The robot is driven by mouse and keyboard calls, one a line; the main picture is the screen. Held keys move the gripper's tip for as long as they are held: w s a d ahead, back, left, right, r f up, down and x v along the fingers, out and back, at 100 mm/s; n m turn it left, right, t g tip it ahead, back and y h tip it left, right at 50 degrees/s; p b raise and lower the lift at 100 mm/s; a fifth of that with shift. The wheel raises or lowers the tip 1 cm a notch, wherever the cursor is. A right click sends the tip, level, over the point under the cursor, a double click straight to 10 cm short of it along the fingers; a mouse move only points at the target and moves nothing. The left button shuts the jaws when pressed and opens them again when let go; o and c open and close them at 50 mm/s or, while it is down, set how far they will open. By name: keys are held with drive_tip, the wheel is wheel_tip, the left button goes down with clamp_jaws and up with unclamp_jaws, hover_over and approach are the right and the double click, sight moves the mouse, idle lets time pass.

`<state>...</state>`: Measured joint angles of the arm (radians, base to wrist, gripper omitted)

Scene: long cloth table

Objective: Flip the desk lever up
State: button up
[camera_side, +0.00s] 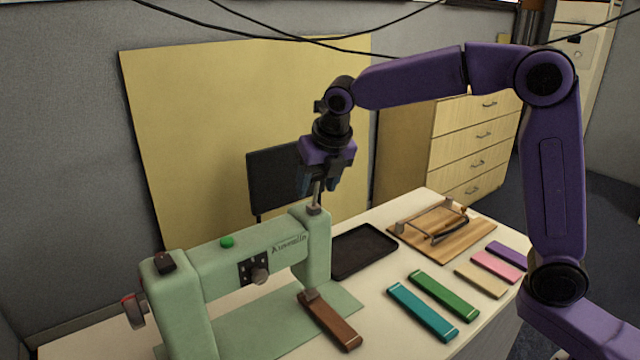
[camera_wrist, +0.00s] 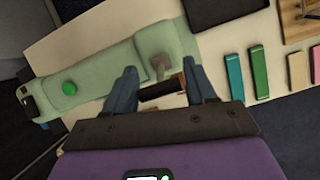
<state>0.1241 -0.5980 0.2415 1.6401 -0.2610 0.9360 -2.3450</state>
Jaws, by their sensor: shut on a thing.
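A pale green sewing-machine-like body (camera_side: 240,258) stands on the table at the left. On top of its right-hand head is a small grey metal lever (camera_side: 315,207), a thin piece rising from a block. My gripper (camera_side: 318,188) points down directly above that head, its fingers around the lever's upper part. In the wrist view the lever (camera_wrist: 160,66) shows between the two blue-grey fingers (camera_wrist: 160,74). My gripper is shut on the lever; the exact contact is hard to see.
A black tray (camera_side: 364,250), a wooden board (camera_side: 468,237) with a wire frame, and several coloured bars such as the teal one (camera_side: 422,312) lie to the right. A dark panel (camera_side: 274,180) stands behind my gripper.

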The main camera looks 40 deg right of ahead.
drive_tip(key=shift+w+a+r+g, duration=0.1)
drive_tip(key=shift+w+a+g, duration=0.05)
drive_tip(key=shift+a+g, duration=0.2)
idle(0.3)
drive_tip(key=o, duration=1.3)
drive_tip(key=shift+d, duration=0.15)
drive_tip(key=v, duration=1.7)
drive_tip(key=shift+r, duration=0.2)
